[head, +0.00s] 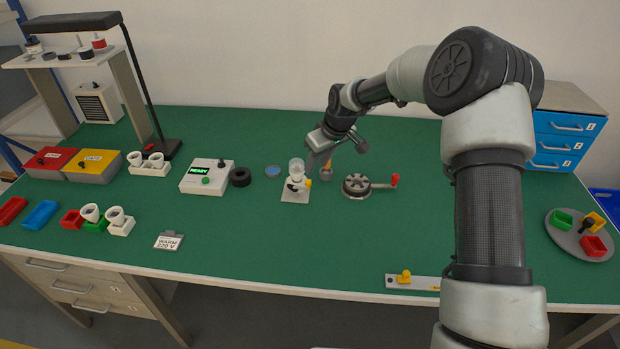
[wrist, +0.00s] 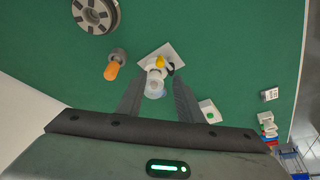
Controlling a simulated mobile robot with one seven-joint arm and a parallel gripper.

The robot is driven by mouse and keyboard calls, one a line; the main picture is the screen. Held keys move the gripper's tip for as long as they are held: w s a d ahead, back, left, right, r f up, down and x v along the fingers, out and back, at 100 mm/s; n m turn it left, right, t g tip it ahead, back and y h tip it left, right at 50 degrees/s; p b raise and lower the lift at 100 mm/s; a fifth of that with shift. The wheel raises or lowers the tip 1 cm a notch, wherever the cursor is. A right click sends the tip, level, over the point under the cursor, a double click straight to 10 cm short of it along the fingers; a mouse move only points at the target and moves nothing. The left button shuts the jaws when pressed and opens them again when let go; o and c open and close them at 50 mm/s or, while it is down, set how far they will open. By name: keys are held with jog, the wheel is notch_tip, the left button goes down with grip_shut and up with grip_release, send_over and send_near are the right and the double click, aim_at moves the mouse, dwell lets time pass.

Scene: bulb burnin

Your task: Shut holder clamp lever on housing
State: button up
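The holder (head: 296,193) stands on a pale square plate near the middle of the green table. A whitish, see-through housing (head: 297,167) stands upright in it. A small yellow part (head: 308,184) and a black part show at the holder's side; I cannot tell how far the clamp lever is turned. In the wrist view the yellow part (wrist: 160,61) lies just beyond the housing (wrist: 154,86). My gripper (wrist: 158,77) is open, with its fingers apart on either side of the housing and a gap on both sides. In the head view my gripper (head: 313,158) is at the housing's upper right.
An orange-tipped piece in a grey socket (head: 327,171) stands close right of the holder. A round grey fixture with a red-knobbed crank (head: 357,186) is further right. A black ring (head: 240,177) and a READY box (head: 207,176) stand left.

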aim_at(308, 181)
jog(key=x, duration=0.9)
jog(key=shift+f, duration=0.2)
grip_shut()
